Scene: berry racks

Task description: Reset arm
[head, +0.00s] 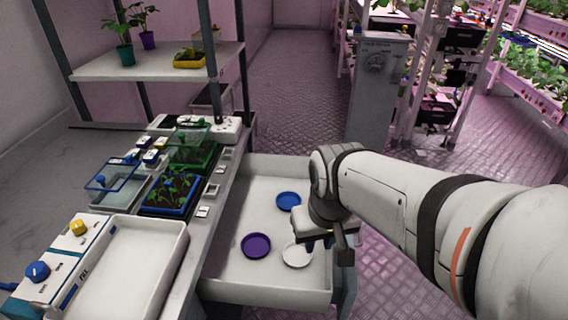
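My white arm reaches in from the right edge of the head view, and its wrist hangs over the right side of a large white tray (226,277). My gripper (318,243) points down over the tray, close to a white round dish (297,254). The wrist hides much of the gripper, so I cannot tell whether its fingers are apart or whether it touches the dish. A blue dish (288,200) and a purple dish (256,245) lie in the tray, clear of the gripper.
A bench on the left holds a device with a blue knob (38,271) and yellow knob, an empty white tray (128,270), and seedling boxes (168,195). A shelf (150,66) with potted plants stands behind. A grey cabinet (376,90) and berry racks stand at the back right.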

